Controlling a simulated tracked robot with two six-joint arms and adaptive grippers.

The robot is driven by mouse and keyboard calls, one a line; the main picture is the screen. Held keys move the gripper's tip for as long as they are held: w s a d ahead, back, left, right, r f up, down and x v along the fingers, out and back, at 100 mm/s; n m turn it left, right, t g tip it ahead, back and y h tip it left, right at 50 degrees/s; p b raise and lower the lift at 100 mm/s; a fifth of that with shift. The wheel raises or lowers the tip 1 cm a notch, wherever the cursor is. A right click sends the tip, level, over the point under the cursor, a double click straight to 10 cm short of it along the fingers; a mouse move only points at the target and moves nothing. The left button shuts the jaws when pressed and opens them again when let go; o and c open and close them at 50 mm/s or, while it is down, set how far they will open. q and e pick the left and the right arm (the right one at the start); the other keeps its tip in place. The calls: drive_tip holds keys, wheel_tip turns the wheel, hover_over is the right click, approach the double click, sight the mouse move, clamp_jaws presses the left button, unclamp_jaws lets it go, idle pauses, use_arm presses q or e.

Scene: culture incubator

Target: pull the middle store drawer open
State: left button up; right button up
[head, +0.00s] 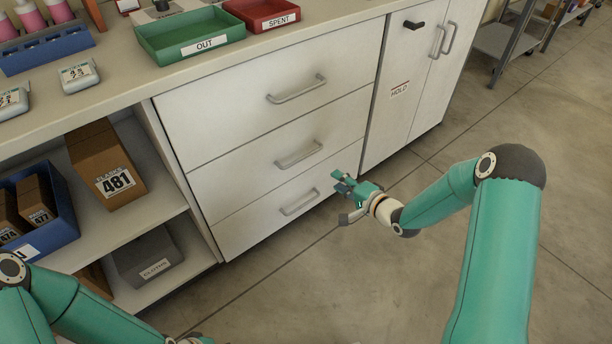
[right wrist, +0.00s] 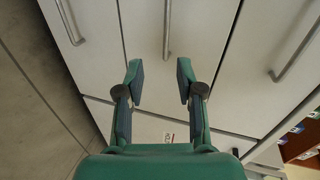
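The middle store drawer (head: 245,165) is a white front in the cabinet, flush with the drawers above and below. Its grey bar handle (head: 299,155) is uncovered; in the right wrist view the handle (right wrist: 167,30) stands upright, ahead of the gap between my fingers. My right gripper (head: 343,197) is open and empty, to the right of and below that handle in the head view. It also shows open in the right wrist view (right wrist: 160,72), apart from the handle. My left arm shows at the lower left of the head view; its fingers are out of sight.
The top drawer handle (head: 297,89) and bottom drawer handle (head: 299,202) lie above and below. A cabinet door marked HOLD (head: 399,90) stands to the right. A green OUT tray (head: 190,35) sits on the counter. Open shelves are left; the floor in front is clear.

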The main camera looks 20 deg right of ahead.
sight(308, 154)
use_arm(q)
wheel_tip(308, 154, down, 7)
drive_tip(key=b, duration=0.5)
drive_tip(key=shift+b, duration=0.35)
use_arm(e)
drive_tip(key=shift+m+t+y, duration=0.3)
drive_tip(key=shift+t, duration=0.1)
drive_tip(key=shift+w+d+x, duration=0.1)
drive_tip(key=shift+d+x, duration=0.2)
drive_tip(key=shift+x, duration=2.6)
drive_tip(key=shift+w+d+x, duration=0.1)
drive_tip(key=shift+d+x, duration=0.15)
drive_tip(key=shift+x, duration=2.65)
drive_tip(key=shift+w+d+x, duration=0.1)
drive_tip(key=shift+d+x, duration=0.2)
drive_tip(key=shift+x, duration=2.6)
drive_tip(key=shift+s, duration=0.1)
clamp_jaws()
drive_tip(key=shift+f, duration=0.1)
